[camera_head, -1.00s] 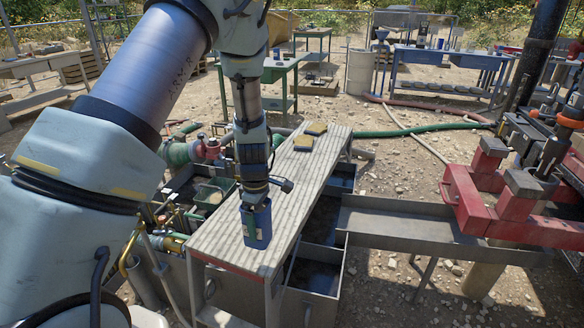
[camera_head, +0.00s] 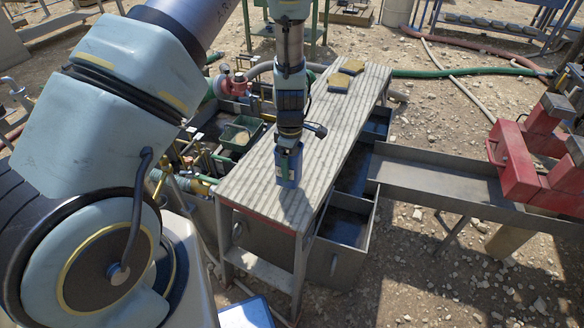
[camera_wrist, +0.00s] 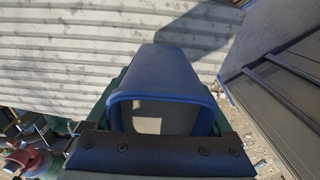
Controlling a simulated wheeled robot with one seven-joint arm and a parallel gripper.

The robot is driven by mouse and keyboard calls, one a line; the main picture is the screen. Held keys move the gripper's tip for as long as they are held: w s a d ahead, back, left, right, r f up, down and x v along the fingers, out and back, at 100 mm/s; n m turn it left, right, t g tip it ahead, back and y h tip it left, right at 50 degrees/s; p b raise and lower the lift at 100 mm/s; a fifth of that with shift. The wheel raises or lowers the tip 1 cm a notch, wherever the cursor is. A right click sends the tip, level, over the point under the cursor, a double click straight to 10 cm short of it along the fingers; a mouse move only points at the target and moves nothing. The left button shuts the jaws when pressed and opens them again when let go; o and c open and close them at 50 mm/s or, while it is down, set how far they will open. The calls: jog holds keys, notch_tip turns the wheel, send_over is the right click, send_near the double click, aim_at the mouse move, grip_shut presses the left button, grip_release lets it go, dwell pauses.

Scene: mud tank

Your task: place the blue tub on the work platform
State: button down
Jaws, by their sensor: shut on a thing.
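The blue tub (camera_head: 289,171) is upright over the near half of the work platform (camera_head: 252,192), a long grey ribbed table top. My gripper (camera_head: 289,150) comes straight down from above and is shut on the tub. In the wrist view, the tub (camera_wrist: 168,75) shows its blue side and open rim between the green fingers, with the ribbed platform (camera_wrist: 60,60) behind it. The tub's bottom is close to the platform surface, and a shadow lies beside it. I cannot tell whether it touches.
Two yellow-topped sponge-like blocks (camera_head: 351,67) lie at the platform's far end. A metal trough (camera_head: 440,180) and open tank bays (camera_head: 345,222) adjoin on the right. Pipes and valves (camera_head: 195,160) crowd the left side. The platform between tub and blocks is bare.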

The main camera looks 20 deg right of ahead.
aim_at(290, 174)
jog(key=shift+f+p, duration=0.35)
jog(key=shift+f, duration=1.5)
jog(key=shift+f, duration=0.2)
grip_release()
jog(key=shift+r, duration=0.15)
